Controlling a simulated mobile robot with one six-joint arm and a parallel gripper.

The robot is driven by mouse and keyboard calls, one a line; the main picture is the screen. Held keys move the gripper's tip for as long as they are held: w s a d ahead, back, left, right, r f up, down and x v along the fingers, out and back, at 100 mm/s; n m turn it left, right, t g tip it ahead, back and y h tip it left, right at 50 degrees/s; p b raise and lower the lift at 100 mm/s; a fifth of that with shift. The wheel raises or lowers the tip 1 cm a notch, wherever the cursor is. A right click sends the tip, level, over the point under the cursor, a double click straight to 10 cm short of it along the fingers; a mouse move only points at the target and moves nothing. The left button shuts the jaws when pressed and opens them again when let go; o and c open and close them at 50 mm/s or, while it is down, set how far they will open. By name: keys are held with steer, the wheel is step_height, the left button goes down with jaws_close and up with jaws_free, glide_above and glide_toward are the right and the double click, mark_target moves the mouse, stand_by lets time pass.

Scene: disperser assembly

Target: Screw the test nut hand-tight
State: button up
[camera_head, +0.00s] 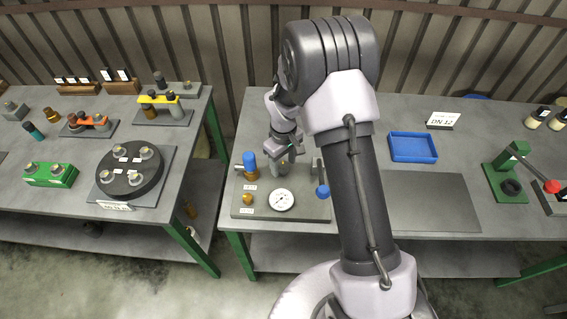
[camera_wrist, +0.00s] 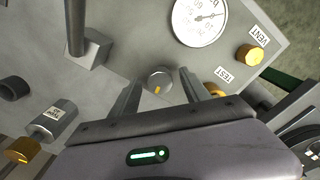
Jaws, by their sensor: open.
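My gripper (camera_wrist: 160,76) points down at the grey test panel and is open. In the wrist view a round grey knob (camera_wrist: 158,80) with an orange mark shows between its fingertips; I cannot tell whether they touch it. A brass piece (camera_wrist: 214,89) beside the TEST label (camera_wrist: 228,75) is partly hidden by the right finger. I cannot tell which piece is the test nut. In the head view my gripper (camera_head: 287,152) is over the back of the panel (camera_head: 310,209), right of a blue-topped brass fitting (camera_head: 250,173).
A dial gauge (camera_wrist: 200,17) and a brass knob (camera_wrist: 250,54) by the VENT label are near. A post on a block (camera_wrist: 86,50) stands left of my fingers. A blue-ended handle (camera_head: 322,190) stands at the panel's right. A blue tray (camera_head: 412,148) is farther right.

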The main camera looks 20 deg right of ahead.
jaws_close()
steer(key=m+b, duration=0.2)
steer(key=m, duration=0.2)
steer(key=shift+f, duration=0.1)
steer(key=shift+m+b, duration=0.55)
steer(key=shift+m, duration=1.55)
jaws_free()
